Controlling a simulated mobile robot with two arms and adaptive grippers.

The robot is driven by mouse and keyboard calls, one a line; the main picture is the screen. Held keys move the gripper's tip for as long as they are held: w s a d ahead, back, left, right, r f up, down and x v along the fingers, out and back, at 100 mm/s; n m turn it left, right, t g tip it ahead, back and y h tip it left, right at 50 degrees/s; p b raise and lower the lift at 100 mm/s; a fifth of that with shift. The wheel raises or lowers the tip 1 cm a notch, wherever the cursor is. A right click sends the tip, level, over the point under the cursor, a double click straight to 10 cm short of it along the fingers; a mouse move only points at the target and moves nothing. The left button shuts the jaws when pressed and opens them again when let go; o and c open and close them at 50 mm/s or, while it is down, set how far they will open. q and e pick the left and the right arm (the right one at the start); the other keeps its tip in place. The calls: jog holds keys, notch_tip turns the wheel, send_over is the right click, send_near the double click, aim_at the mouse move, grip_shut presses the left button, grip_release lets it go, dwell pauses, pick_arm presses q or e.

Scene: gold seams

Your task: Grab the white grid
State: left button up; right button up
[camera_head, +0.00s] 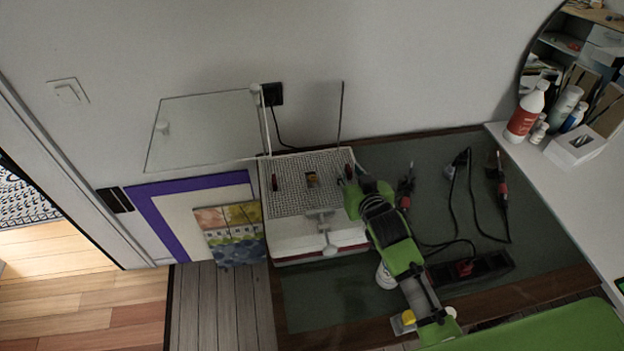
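The white grid (296,201) lies flat over the back part of a white box-like device (300,245). Two dark red-and-black upright pieces (275,183) stand at its left and right sides, and a small yellow-brown piece (312,180) sits near its middle. My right gripper (347,184), green, reaches in from the lower right. Its tips are at the grid's right edge, close to the right red-and-black piece; whether they touch it I cannot tell. The finger gap is too small to make out. My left gripper is not in view.
A purple-framed board (150,215) and a colourful sheet (232,235) lie to the left. Cabled tools (502,190) and a dark power strip (470,268) lie on the green mat (420,160). Bottles (527,112) stand at the right.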

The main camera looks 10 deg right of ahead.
grip_shut()
jog(key=shift+r, duration=0.1)
